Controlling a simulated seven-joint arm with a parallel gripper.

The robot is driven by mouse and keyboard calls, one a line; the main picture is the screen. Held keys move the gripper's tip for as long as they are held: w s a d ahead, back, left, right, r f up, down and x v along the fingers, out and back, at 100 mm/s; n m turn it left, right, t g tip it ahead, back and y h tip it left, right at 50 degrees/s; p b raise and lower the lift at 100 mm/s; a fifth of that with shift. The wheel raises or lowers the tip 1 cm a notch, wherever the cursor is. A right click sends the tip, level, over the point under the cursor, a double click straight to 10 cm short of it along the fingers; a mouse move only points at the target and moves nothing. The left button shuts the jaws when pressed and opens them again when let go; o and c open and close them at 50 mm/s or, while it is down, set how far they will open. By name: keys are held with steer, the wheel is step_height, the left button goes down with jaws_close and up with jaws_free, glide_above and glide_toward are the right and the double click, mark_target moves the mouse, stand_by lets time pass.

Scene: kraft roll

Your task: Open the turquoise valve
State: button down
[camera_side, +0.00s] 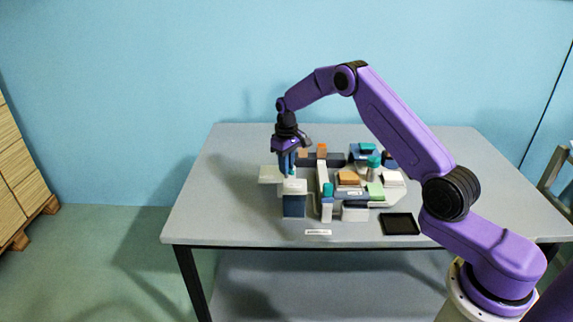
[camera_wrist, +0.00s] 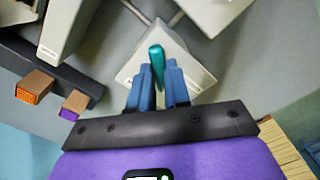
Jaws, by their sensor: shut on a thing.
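The turquoise valve handle (camera_wrist: 156,62) is a narrow lever on top of a pale grey block (camera_wrist: 135,66) in the wrist view. My gripper (camera_wrist: 158,78) has its two blue fingers on either side of the lever, shut on it. The lever's far end sticks out past the fingertips. In the side view my gripper (camera_side: 288,166) points down at the left part of the cluster on the table, and the valve is mostly hidden there by the fingers.
Pale blocks (camera_side: 294,187) stand close around the gripper. To the right are a turquoise-topped white piece (camera_side: 327,204), orange and green blocks (camera_side: 376,191) and a black tray (camera_side: 400,224). The table's left side (camera_side: 215,190) is clear. Thin pipes (camera_wrist: 137,12) meet the valve block.

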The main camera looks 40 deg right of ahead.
steer(key=m, duration=0.5)
steer(key=shift+m, duration=2.5)
steer(key=c, duration=1.1)
jaws_free()
steer(key=shift+r, duration=0.1)
step_height(320, 180, up, 17)
steer(key=shift+r, duration=0.15)
